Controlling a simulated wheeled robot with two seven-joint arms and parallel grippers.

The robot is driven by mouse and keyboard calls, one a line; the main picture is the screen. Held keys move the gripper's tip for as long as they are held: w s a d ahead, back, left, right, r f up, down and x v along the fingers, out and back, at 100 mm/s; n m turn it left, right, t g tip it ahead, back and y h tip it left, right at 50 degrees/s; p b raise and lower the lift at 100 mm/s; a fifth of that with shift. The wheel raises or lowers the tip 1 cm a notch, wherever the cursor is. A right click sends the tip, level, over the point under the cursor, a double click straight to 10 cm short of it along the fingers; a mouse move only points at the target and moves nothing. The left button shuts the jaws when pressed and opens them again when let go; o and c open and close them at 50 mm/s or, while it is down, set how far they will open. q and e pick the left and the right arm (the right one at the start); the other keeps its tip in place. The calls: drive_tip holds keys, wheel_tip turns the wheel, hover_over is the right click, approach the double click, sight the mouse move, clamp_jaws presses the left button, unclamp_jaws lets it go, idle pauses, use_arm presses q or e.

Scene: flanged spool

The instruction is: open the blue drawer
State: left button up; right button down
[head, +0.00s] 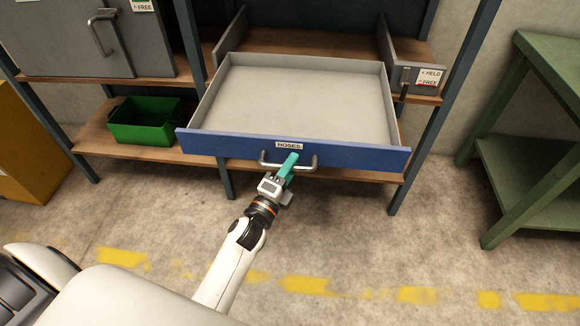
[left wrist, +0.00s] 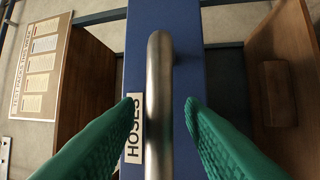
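The blue drawer (head: 235,146) is pulled far out of the shelf unit, and its empty grey inside shows. Its blue front bears a "HOSES" label and a metal bar handle (head: 308,163). My left gripper (head: 288,165) is at the middle of the handle. In the left wrist view, the handle (left wrist: 159,100) stands between the two green fingers of the left gripper (left wrist: 160,104), with a visible gap on each side. The left gripper is open around the handle. My right gripper is not in view.
A green bin (head: 145,122) sits on the lower shelf at left, beside the drawer. A grey cabinet door (head: 70,40) is above it. A green bench (head: 530,150) stands at right, and a yellow box (head: 30,145) at far left. The floor in front is clear.

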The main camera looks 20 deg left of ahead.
use_arm(q)
drive_tip(key=b+v, duration=0.1)
drive_tip(key=v, duration=1.1)
drive_tip(key=shift+b, duration=0.3)
drive_tip(key=shift+f, duration=0.1)
drive_tip(key=s+d+f+n+g+y+p, duration=0.15)
drive_tip(key=s+f+n+g, duration=0.35)
drive_tip(key=f, duration=0.9)
drive_tip(key=s+d+f+n+g+p, duration=0.1)
drive_tip(key=s+f+n+g+p, duration=0.35)
drive_tip(key=f, duration=1.05)
drive_tip(key=s+a+f+n+g, duration=0.1)
drive_tip(key=s+f+n+g, duration=0.1)
drive_tip(key=s, duration=0.6)
drive_tip(key=s+a+f+n+g, duration=0.2)
drive_tip(key=s+f+n+g, duration=0.1)
drive_tip(key=s+f, duration=0.3)
drive_tip(key=s+a+f+n+g+p, duration=0.1)
drive_tip(key=s+f+n+g, duration=0.2)
drive_tip(key=s, duration=0.6)
drive_tip(key=shift+s+a+f+g+y, duration=0.2)
drive_tip(key=shift+s+f+g+y, duration=0.1)
drive_tip(key=shift+f+g+y, duration=0.25)
